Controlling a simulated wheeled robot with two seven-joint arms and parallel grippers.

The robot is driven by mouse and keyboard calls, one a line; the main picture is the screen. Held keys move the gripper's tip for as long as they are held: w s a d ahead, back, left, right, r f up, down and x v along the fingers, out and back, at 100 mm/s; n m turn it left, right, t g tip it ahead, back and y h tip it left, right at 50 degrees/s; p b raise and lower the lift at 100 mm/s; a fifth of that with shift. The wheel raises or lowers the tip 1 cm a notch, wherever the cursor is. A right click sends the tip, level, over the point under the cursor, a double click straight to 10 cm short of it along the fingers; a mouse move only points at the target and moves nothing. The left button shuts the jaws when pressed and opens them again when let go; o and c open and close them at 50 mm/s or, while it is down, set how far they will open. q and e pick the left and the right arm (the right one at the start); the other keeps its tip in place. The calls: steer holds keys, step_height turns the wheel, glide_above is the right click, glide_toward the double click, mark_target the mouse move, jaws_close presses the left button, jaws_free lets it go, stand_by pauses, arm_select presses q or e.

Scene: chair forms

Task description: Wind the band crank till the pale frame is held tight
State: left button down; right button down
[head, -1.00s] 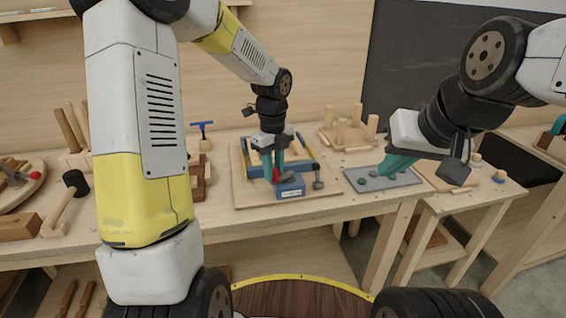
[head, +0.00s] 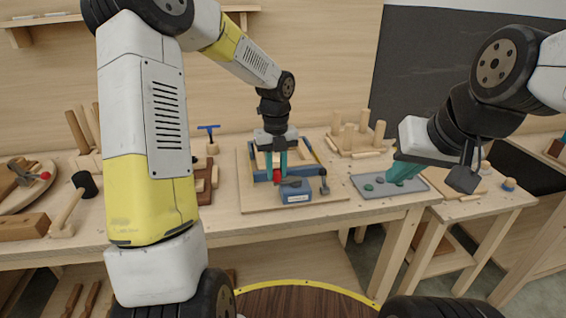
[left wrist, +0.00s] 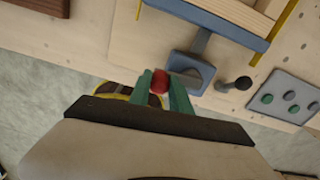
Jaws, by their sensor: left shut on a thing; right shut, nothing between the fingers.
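The pale frame (head: 262,160) lies on a pegboard on the bench, with a blue band and bars around it. It shows at the top of the left wrist view (left wrist: 240,14). The crank's blue housing (head: 296,196) stands at the near side of the frame; it also shows in the left wrist view (left wrist: 182,66). My left gripper (head: 279,178) is shut on the red crank knob (left wrist: 161,81), between its teal fingers. How tightly the band grips the frame cannot be told. My right gripper (head: 400,176) is shut and empty, above a grey mat.
The grey mat (head: 421,186) holds several green and grey discs. A peg rack (head: 345,148) stands behind the mat. A dark-knobbed peg (head: 324,187) is close beside the crank housing.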

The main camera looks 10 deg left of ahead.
arm_select(q)
steer(key=c, duration=1.2)
jaws_free()
step_height(320, 180, up, 8)
steer(key=shift+f, duration=0.1)
